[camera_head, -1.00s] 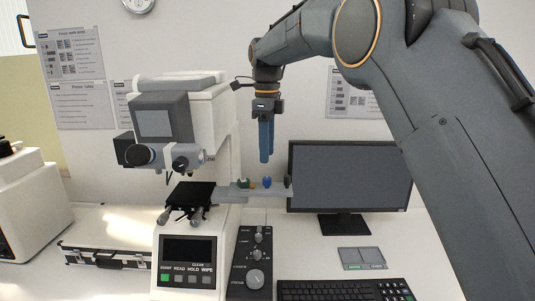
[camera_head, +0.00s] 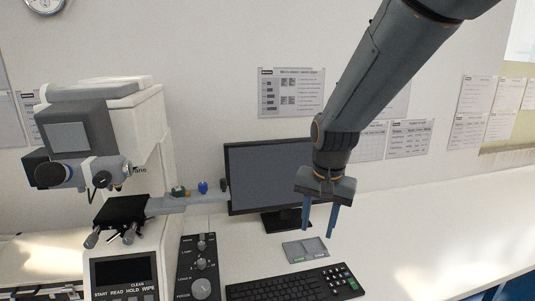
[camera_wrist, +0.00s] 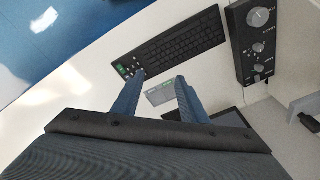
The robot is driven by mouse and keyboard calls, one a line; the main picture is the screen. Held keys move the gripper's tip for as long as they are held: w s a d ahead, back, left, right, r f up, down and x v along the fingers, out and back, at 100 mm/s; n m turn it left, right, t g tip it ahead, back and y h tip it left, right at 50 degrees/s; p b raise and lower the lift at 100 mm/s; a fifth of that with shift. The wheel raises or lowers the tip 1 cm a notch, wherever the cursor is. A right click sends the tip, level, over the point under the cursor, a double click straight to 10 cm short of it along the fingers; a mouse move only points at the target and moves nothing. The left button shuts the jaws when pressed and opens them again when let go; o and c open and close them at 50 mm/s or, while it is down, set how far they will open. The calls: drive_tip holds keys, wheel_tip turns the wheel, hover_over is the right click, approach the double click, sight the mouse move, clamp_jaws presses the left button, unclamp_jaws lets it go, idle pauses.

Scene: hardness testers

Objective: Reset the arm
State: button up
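My gripper (camera_head: 320,218) hangs from my arm with its blue fingers pointing down, in front of the monitor's right edge in the head view. The fingers stand apart with nothing between them, so it is open and empty. In the wrist view my gripper (camera_wrist: 158,82) points toward the desk, with a small grey two-part pad (camera_wrist: 160,94) and the black keyboard (camera_wrist: 172,44) beyond the fingertips. The hardness tester (camera_head: 138,115) stands at the left of the head view, with its black stage (camera_head: 120,208) clear of my arm.
The monitor (camera_head: 262,180) stands behind the keyboard (camera_head: 295,286) and the grey pad (camera_head: 305,249). A knob control box (camera_head: 199,265) sits beside the tester. A grey shelf (camera_head: 190,200) carries small coloured items. The white desk is clear to the right.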

drive_tip(key=s+d+f+n, duration=0.2)
drive_tip(key=s+d+f, duration=0.15)
drive_tip(key=s, duration=0.25)
drive_tip(key=s+d+f+n, duration=0.2)
drive_tip(key=s+d+n, duration=0.15)
drive_tip(key=s, duration=0.25)
wheel_tip(320, 180, down, 8)
drive_tip(key=b, duration=0.7)
drive_tip(key=shift+s+m+g, duration=0.15)
drive_tip(key=shift+m+g, duration=0.15)
drive_tip(key=shift+m, duration=0.15)
